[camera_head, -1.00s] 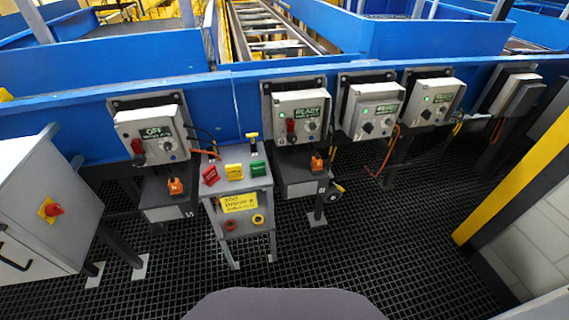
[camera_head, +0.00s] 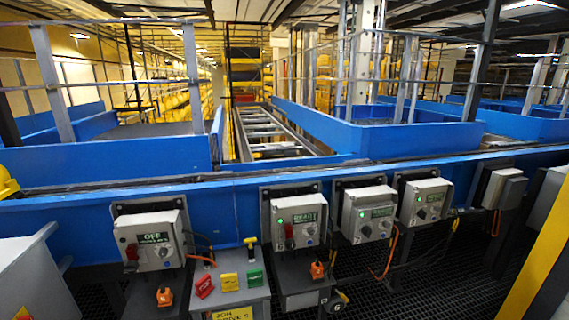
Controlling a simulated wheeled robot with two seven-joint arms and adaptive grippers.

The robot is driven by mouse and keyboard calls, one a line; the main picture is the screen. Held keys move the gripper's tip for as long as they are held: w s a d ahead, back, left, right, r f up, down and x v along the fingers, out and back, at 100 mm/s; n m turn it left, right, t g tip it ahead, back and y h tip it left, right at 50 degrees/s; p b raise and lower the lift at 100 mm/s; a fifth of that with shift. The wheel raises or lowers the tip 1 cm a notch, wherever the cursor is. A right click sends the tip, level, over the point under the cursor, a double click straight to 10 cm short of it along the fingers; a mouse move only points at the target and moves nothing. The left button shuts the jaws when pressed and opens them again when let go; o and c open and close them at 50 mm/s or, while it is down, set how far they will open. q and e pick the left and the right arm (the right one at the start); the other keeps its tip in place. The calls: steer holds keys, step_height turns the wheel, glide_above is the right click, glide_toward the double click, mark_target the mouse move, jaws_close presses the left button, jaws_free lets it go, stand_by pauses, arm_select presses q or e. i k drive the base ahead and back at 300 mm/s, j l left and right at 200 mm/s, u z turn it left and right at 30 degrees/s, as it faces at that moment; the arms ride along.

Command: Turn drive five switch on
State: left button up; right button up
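A row of grey drive boxes hangs on the blue conveyor side. The leftmost box (camera_head: 154,240) has a green display reading OFF, a red lever on its left and a round knob at its lower right. Its second display line is too small to read. The second box (camera_head: 297,222) shows a lit green lamp, a green display and a red lever. The third box (camera_head: 367,213) and fourth box (camera_head: 425,201) also show green lamps and dark knobs. I cannot read which box is drive five. Neither of my grippers is in view.
A white cabinet (camera_head: 35,285) is at the lower left. A yellow post (camera_head: 540,255) stands at the right. Dark grated floor (camera_head: 420,285) lies below.

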mark_target(132, 267)
steer(key=u, duration=1.3)
